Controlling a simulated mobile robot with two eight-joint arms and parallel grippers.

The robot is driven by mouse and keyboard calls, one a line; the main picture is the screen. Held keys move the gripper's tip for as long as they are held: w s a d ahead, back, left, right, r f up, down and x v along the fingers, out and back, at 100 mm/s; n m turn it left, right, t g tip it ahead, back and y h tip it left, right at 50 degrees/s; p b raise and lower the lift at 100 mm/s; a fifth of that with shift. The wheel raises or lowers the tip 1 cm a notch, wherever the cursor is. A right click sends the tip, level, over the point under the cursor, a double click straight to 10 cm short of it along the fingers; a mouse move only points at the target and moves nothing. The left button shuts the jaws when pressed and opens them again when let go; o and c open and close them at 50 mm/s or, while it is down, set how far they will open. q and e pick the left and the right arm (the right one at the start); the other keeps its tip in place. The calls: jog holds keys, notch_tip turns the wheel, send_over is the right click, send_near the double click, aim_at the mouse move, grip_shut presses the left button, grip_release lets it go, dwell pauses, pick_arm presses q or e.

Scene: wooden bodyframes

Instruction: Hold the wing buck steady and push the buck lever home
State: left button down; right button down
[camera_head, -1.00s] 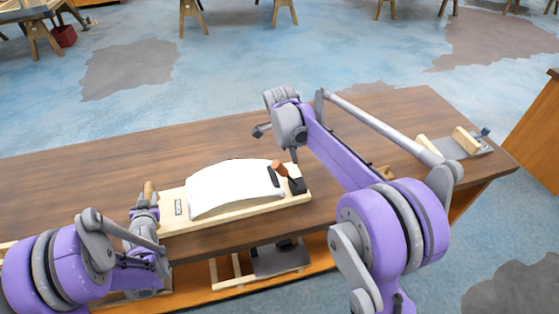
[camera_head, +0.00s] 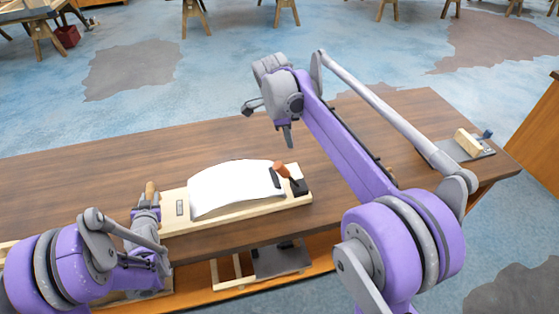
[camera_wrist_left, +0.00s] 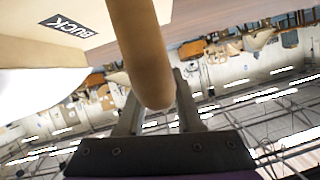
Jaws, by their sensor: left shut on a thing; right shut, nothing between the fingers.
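The wing buck (camera_head: 230,212) is a pale wooden base on the bench with a curved white panel (camera_head: 235,186) on top. Its label (camera_wrist_left: 68,27) reads BUCK in the left wrist view. My left gripper (camera_head: 146,208) is shut on the buck's upright wooden handle (camera_head: 150,190) at the left end; the handle also fills the middle of the left wrist view (camera_wrist_left: 140,45). The buck lever (camera_head: 280,169), with an orange-brown grip and dark mount, sits at the right end and leans left. My right gripper (camera_head: 288,138) is shut and empty, above and apart from the lever.
The brown bench top (camera_head: 90,185) is mostly clear left of and behind the buck. A grey plate with a wooden block (camera_head: 466,142) lies at the bench's right end. A shelf below holds a dark plate (camera_head: 280,262).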

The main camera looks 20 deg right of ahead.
pick_arm(q)
jog(key=shift+a, duration=0.1)
jog(key=shift+c, duration=2.4)
grip_release()
